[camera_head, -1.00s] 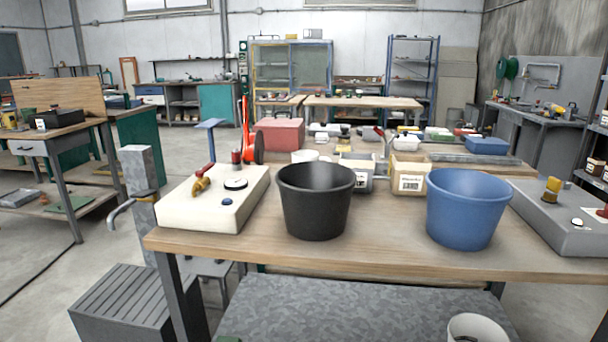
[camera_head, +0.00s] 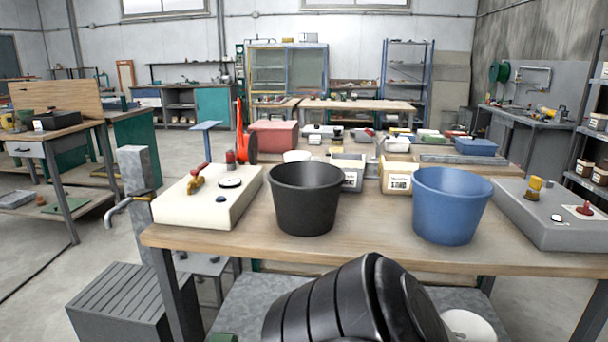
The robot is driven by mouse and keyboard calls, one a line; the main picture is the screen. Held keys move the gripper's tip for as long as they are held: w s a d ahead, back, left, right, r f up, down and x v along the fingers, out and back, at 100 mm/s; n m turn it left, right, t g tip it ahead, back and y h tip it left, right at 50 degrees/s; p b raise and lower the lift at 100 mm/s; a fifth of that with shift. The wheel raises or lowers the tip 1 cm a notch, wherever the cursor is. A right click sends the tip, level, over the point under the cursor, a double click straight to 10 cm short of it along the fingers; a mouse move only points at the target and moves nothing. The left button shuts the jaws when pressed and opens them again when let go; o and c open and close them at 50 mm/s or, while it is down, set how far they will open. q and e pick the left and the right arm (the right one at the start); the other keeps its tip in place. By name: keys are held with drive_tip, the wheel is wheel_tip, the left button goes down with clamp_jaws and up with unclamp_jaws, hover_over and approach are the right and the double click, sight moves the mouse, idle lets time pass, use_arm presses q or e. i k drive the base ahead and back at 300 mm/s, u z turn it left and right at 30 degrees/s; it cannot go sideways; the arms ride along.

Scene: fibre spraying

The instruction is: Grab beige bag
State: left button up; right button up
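A beige bag (camera_head: 397,178) with a white label on its front stands upright on the wooden table, behind the gap between the black bucket (camera_head: 305,200) and the blue bucket (camera_head: 449,208). The blue bucket hides part of its right side. A grey bag (camera_head: 351,176), also labelled, stands just left of it, partly hidden by the black bucket. Black rounded links of one of my arms rise from the bottom edge, in front of the table. Neither of my grippers shows in the view.
A cream box (camera_head: 207,205) with knobs stands at the table's left, and a grey control box (camera_head: 556,222) at its right. The wooden table's front strip (camera_head: 380,256) is bare.

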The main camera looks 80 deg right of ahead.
sight(396, 170)
drive_tip(key=k, duration=1.8)
drive_tip(key=z, duration=0.05)
